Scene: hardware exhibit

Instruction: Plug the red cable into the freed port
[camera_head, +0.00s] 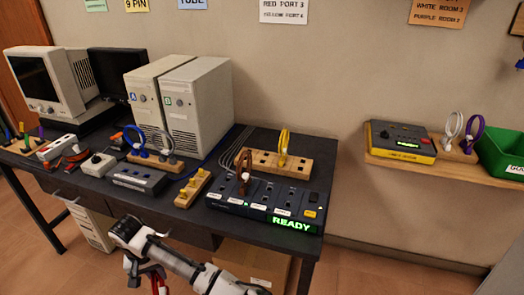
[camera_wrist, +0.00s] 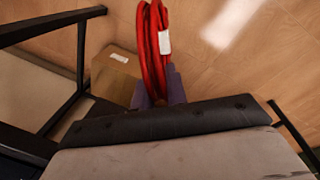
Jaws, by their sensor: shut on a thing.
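A red cable (camera_wrist: 150,45), coiled in loops with a white tag, is held between the purple-grey fingertips of my gripper (camera_wrist: 158,95) in the wrist view. In the head view the red cable (camera_head: 161,286) shows only as a small piece below my gripper (camera_head: 150,272), in front of the table and low. The dark port panel (camera_head: 230,204) with a lit green READY display sits on the table's front right. A brown cable (camera_head: 243,168) stands at its left part. Slots to the right of it look empty. The label text is too small to read.
A wooden block (camera_head: 312,168) with a yellow cable stands behind the panel. A smaller wooden block (camera_head: 194,186) with yellow pieces is left of it. Grey computers stand at the back. A wall shelf (camera_head: 395,160) is at right. A cardboard box (camera_head: 255,262) is under the table.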

